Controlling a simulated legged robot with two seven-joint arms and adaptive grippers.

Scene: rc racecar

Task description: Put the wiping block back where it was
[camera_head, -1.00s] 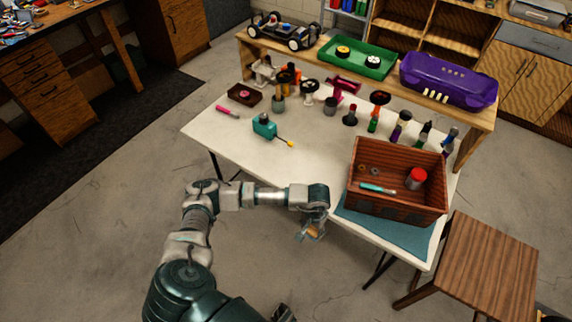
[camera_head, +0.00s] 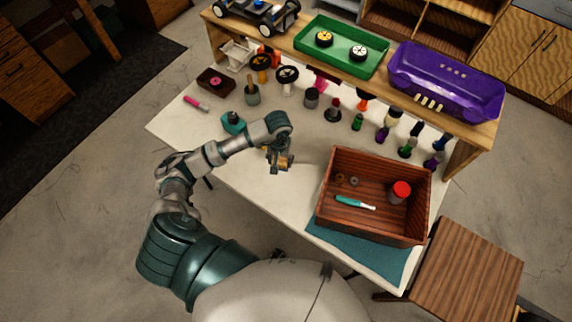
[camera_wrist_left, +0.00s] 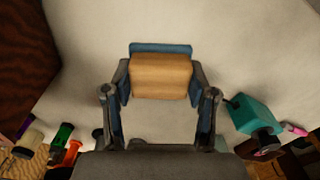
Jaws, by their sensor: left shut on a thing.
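The wiping block (camera_wrist_left: 160,76) is a wooden-coloured block with a blue layer along one side. It sits between the fingers of my left gripper (camera_head: 281,163), which is shut on it. In the head view the block shows only as a small orange-brown patch at the fingertips. The gripper is above the white table (camera_head: 300,188), left of the brown wooden crate (camera_head: 322,192) and right of the teal tool (camera_head: 233,122). Bare white table shows behind the block in the left wrist view. My right gripper is not in view.
The crate holds a red-lidded jar (camera_head: 400,192) and a teal-handled tool (camera_head: 354,202), and stands partly on a blue mat (camera_head: 350,250). Several bottles and holders line the back under a wooden shelf (camera_head: 300,62). A pink marker (camera_head: 195,103) lies at the left. The table's middle is mostly clear.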

